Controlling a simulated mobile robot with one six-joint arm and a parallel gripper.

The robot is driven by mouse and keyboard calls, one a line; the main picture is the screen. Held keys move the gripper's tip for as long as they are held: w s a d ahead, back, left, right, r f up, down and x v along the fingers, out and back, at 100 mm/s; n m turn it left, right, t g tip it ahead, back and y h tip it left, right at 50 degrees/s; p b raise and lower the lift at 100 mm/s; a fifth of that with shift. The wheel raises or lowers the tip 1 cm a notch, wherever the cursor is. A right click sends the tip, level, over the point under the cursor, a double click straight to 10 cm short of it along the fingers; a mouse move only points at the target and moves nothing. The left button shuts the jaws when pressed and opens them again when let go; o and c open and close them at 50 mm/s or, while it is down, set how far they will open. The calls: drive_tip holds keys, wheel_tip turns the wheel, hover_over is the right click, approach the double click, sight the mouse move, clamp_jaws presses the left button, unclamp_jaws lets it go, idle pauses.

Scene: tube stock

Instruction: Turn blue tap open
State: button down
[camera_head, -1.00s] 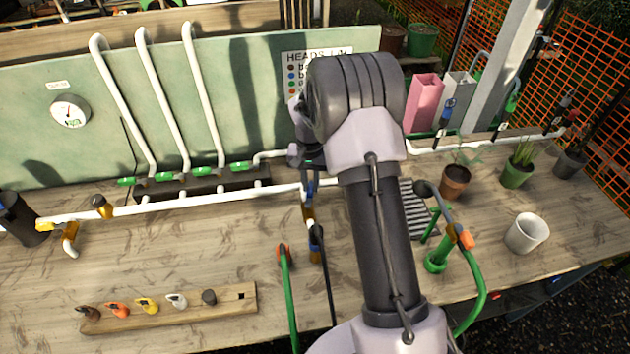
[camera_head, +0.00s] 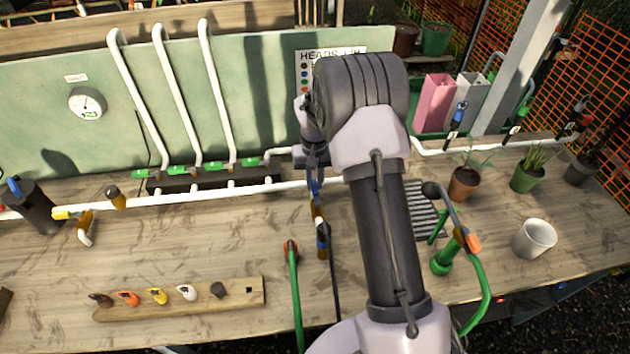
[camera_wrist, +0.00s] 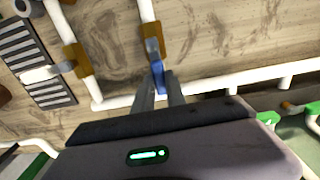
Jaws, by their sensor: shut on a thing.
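The blue tap's lever (camera_wrist: 157,75) shows in the wrist view, between the two fingers of my gripper (camera_wrist: 159,92). My gripper is shut on this blue lever. Its brass-coloured body (camera_wrist: 151,40) sits on a white pipe just beyond the fingertips. In the head view a bit of blue (camera_head: 314,187) shows just below my gripper, at the white pipe. My own wrist and arm hide most of the gripper there. The lever's exact angle to the pipe is hard to tell.
Another brass valve (camera_wrist: 76,61) with a white lever stands beside the tap. Green taps (camera_head: 210,164) line the manifold at left. A green hose (camera_head: 294,290), a white cup (camera_head: 534,238) and plant pots (camera_head: 463,184) stand around.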

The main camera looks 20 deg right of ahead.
sight(314, 185)
drive_tip(key=c, duration=1.4)
unclamp_jaws()
drive_tip(key=shift+o, duration=0.2)
wheel_tip(314, 185, up, 17)
drive_tip(key=p, duration=0.3)
drive_tip(key=shift+r+p, duration=0.2)
drive_tip(key=shift+p, duration=0.2)
